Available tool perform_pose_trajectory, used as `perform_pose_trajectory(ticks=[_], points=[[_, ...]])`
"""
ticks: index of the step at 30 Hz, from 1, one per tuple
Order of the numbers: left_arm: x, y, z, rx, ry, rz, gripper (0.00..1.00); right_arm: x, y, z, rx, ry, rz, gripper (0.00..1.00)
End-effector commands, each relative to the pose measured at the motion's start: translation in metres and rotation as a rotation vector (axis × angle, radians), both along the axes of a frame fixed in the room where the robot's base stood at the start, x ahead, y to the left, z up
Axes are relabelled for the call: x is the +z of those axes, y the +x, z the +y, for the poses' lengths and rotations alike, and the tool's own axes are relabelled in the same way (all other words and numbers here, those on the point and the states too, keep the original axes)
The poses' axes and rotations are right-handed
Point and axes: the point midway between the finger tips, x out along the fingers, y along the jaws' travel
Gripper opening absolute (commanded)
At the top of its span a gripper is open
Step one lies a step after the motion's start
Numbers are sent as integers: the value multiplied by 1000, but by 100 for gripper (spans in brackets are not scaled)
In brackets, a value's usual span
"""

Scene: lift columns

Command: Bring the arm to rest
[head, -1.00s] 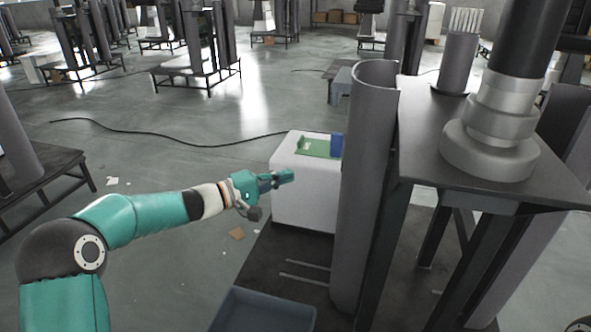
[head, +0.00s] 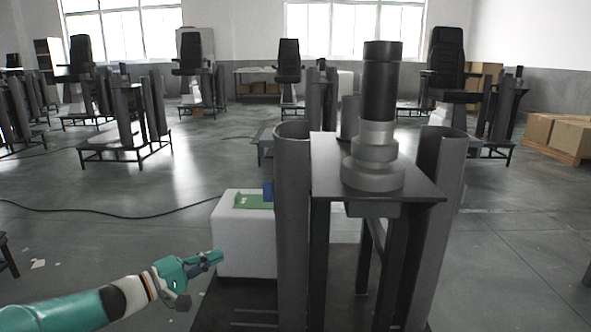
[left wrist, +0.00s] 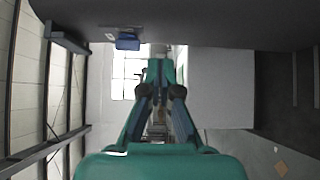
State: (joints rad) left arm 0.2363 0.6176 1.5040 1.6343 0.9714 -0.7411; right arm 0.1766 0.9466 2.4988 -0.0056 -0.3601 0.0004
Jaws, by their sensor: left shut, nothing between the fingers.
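My left arm comes in from the lower left of the head view. Its teal and dark gripper (head: 216,257) is shut and empty. In the picture its tips overlap the left side of a white block (head: 243,250); I cannot tell the gap between them. In the left wrist view, the gripper's fingers (left wrist: 160,88) come together with nothing held between them.
A green board (head: 254,202) and a small blue object (head: 267,191) are on the white block. A dark lift column (head: 292,230) and a black plate (head: 420,193) stand to the right. A cable (head: 120,214) crosses the floor.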

Motion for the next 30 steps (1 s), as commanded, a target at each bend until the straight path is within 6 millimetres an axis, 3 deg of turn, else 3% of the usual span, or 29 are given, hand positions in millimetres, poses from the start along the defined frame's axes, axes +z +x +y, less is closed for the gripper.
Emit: perform_pose_trajectory(ticks=[2,11,20,23,26,30], points=[[0,0,1,2,-1,-1,0,0,0,0,0,0,0,40],[-59,-15,-33,-75,-1,115,0,0,0,0,0,0,0,40],[-152,-63,-73,-202,111,304,0,0,0,0,0,0,0,40],[-198,-96,-89,-266,185,408,0,0,0,0,0,0,0,40],[-254,-146,-102,-351,297,540,0,0,0,0,0,0,0,40],[-323,-229,-106,-476,490,702,0,0,0,0,0,0,0,40]])
